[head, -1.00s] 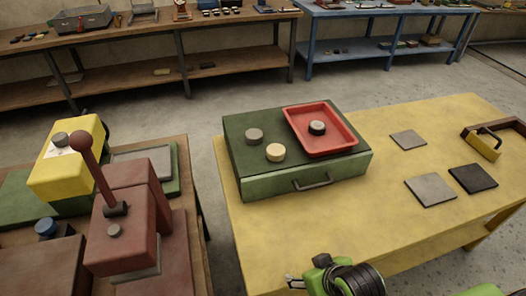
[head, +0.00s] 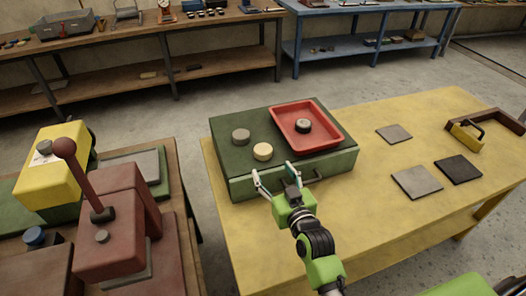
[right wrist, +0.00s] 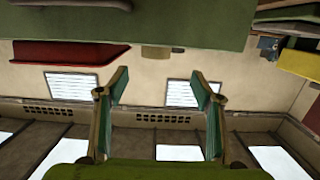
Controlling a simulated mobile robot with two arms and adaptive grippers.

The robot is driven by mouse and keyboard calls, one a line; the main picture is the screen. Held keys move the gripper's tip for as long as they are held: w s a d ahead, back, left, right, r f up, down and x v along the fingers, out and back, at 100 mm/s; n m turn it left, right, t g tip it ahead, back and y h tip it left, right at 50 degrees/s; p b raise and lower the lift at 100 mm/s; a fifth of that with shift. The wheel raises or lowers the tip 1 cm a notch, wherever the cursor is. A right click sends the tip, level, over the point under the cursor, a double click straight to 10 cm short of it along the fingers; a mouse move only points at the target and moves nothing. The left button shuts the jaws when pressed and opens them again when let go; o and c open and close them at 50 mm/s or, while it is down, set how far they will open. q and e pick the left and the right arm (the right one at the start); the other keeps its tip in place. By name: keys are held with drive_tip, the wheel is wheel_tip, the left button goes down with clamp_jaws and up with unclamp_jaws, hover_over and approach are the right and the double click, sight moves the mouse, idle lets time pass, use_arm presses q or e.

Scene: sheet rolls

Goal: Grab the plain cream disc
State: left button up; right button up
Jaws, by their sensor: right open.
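The plain cream disc (head: 262,151) lies on the dark green top of the drawer box (head: 225,158), near its front edge. A grey disc (head: 241,136) lies behind and left of it. A dark-rimmed disc (head: 303,125) sits in the red tray (head: 325,143) on the same box. My right gripper (head: 275,177) is open and empty in front of the box, with its fingers pointing toward the cream disc, which is beyond them. My left gripper is not in view.
The box's front handle (head: 320,173) is just right of my right gripper. Flat square plates (head: 417,182) and a brown tray with a yellow block (head: 466,136) lie on the yellow table (head: 370,215). A red lever press (head: 115,235) stands at left.

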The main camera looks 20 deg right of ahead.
sight(263, 148)
drive_tip(key=w, duration=0.4)
drive_tip(key=w+f, duration=0.1)
drive_tip(key=w, duration=0.1)
drive_tip(key=shift+w+p, duration=0.3)
drive_tip(key=shift+w, duration=0.55)
drive_tip(key=w, duration=0.2)
drive_tip(key=w+p, duration=0.1)
drive_tip(key=shift+w+d+f, duration=0.15)
drive_tip(key=shift+d+f, duration=0.1)
drive_tip(key=shift+f, duration=0.05)
drive_tip(key=shift+w+f, duration=0.15)
drive_tip(key=shift+w, duration=0.35)
drive_tip(key=c, duration=1.2)
